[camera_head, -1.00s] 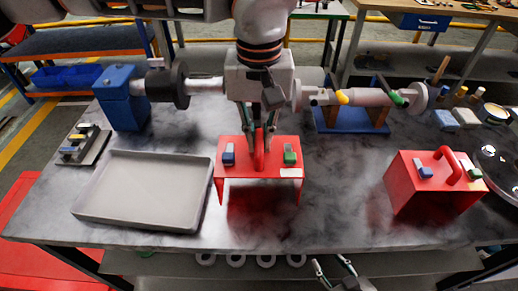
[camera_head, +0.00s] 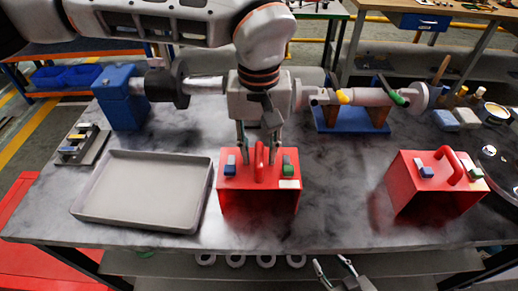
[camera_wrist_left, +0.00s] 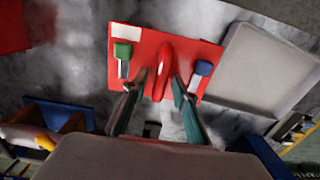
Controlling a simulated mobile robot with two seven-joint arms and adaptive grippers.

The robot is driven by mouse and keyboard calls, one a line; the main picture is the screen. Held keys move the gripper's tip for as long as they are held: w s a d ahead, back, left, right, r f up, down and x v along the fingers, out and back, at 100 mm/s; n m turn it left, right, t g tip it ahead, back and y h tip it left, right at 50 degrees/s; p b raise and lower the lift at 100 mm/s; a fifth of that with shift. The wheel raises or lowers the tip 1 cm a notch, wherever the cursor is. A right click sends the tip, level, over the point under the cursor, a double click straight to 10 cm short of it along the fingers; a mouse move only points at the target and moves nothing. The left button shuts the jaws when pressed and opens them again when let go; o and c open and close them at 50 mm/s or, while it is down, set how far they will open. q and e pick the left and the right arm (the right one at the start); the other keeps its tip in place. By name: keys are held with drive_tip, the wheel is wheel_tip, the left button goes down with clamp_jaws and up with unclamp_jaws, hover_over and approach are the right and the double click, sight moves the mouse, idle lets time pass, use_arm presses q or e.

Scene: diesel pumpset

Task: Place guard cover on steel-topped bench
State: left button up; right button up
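A red guard cover (camera_head: 235,200) with a looped handle and small blue and green latches stands upright on the steel-topped bench (camera_head: 340,215), right of the grey tray. My left gripper (camera_head: 260,142) is just above it. Its fingers are apart on either side of the red handle, also seen in the left wrist view (camera_wrist_left: 162,72), with gaps visible beside it. A second red guard cover (camera_head: 405,190) stands on the bench to the right. My right gripper (camera_head: 333,268) is low in front of the bench edge, fingers apart and empty.
An empty grey tray (camera_head: 143,222) lies to the left. Behind are a blue block with a shaft (camera_head: 120,98) and a blue cradle (camera_head: 335,121) bearing a shaft. A round metal part is cut off at the right edge. Bare bench lies between the two covers.

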use_arm(q)
wheel_tip(320, 180, up, 12)
drive_tip(key=p, duration=0.1)
drive_tip(key=shift+r, duration=0.2)
idle(0.7)
